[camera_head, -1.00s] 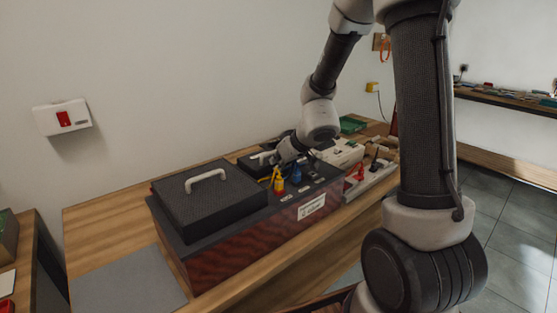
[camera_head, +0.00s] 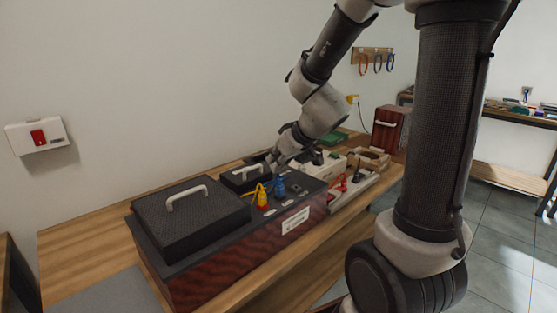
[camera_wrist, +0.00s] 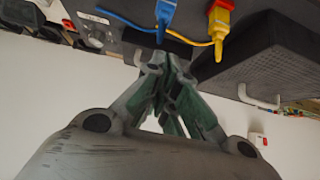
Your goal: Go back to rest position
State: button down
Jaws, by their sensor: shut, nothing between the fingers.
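My gripper (camera_head: 272,161) is over the far part of the dark hi-fi box (camera_head: 220,278), close to the small black lid with a white handle (camera_head: 243,172). In the wrist view my gripper (camera_wrist: 160,62) has its fingers together with nothing between them. A blue plug (camera_head: 279,187) and a yellow plug (camera_head: 262,198) stand on the box top beside the gripper. The blue plug (camera_wrist: 165,12) and the yellow plug (camera_wrist: 219,22) also show in the wrist view, just beyond the fingertips. Whether the fingertips touch anything is unclear.
A large black lid with a white handle (camera_head: 190,215) covers the near part of the box. Beyond the box are white items, a green item (camera_head: 333,138) and a dark red case (camera_head: 390,130) on the wooden table. The wall (camera_head: 200,80) is behind.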

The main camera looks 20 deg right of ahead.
jog(key=s+m+g, duration=0.4)
jog(key=s, duration=0.7)
jog(key=s+d+r+h, duration=0.1)
jog(key=s+d+r, duration=0.3)
jog(key=s, duration=0.2)
jog(key=s+d+r+h, duration=0.2)
jog(key=s+d+r, duration=0.1)
jog(key=s, duration=0.4)
jog(key=shift+d+r, duration=0.4)
jog(key=shift+r, duration=0.15)
